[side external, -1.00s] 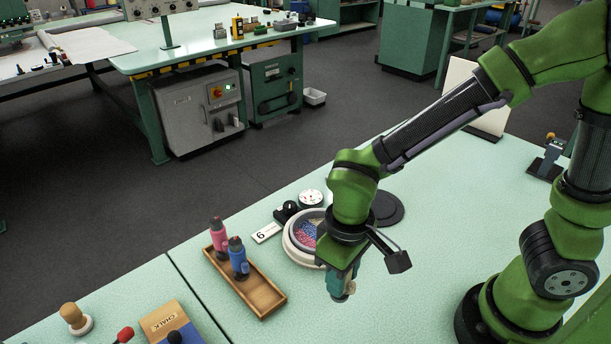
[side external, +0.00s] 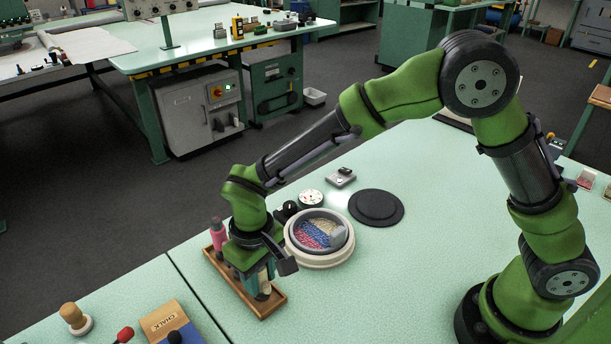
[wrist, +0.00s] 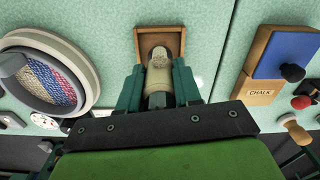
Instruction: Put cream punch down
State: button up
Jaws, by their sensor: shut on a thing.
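The cream punch (wrist: 158,78) is upright between the fingers of my gripper (side external: 262,280), which is shut on it. In the side view the cream punch (side external: 265,287) shows at the near end of the wooden tray (side external: 273,309). In the wrist view the tray (wrist: 140,45) lies around and beyond it. I cannot tell whether the punch touches the tray floor. The pink punch (side external: 216,233) stands at the tray's far end. The blue punch is hidden behind my gripper.
A round bowl of coloured bits (side external: 340,258) stands right of the tray, with a dial (side external: 311,198) and black disc (side external: 376,207) behind. A chalk box (side external: 165,322), wooden-knobbed stamp (side external: 75,318) and red-knobbed tool (side external: 124,335) lie front left.

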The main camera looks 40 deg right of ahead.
jog(key=shift+f, duration=0.3)
jog(key=shift+f, duration=0.2)
jog(key=o, duration=0.9)
jog(key=shift+o, duration=0.2)
